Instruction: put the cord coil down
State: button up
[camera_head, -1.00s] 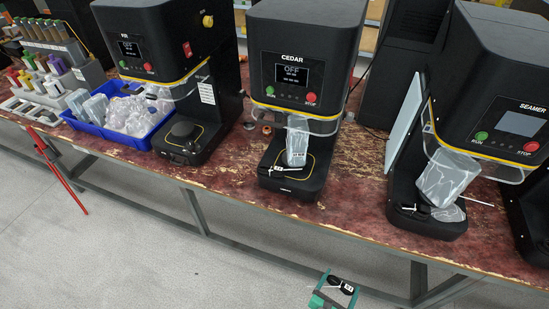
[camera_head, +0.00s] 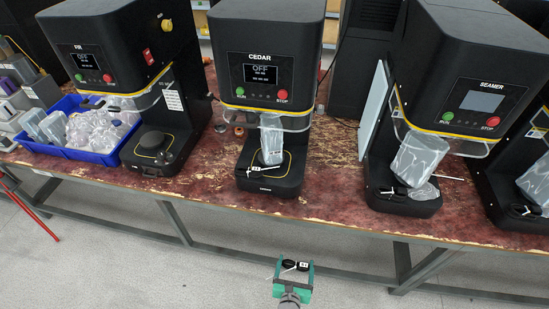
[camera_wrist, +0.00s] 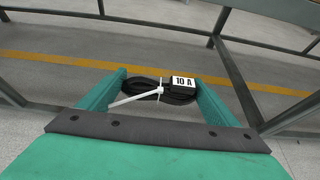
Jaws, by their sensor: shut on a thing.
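The cord coil (camera_wrist: 180,96) is a black loop of cord with a white zip tie and a white label reading "10 A". My gripper (camera_wrist: 158,92) is shut on it, with one teal finger against each side. In the head view my gripper (camera_head: 295,268) holds the coil (camera_head: 290,264) in front of the bench's front edge, over the floor. The bench (camera_head: 330,205) has a worn dark red top.
Black machines stand along the bench: FIR (camera_head: 110,60), CEDAR (camera_head: 262,50) and SEAMER (camera_head: 480,80). CEDAR and SEAMER hold clear packs. A blue bin (camera_head: 100,157) of clear packs stands left. Bare bench top lies between CEDAR and SEAMER. A red stand (camera_head: 28,205) is on the floor at left.

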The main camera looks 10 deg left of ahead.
jog(key=shift+w+r, duration=0.15)
jog(key=shift+w, duration=0.05)
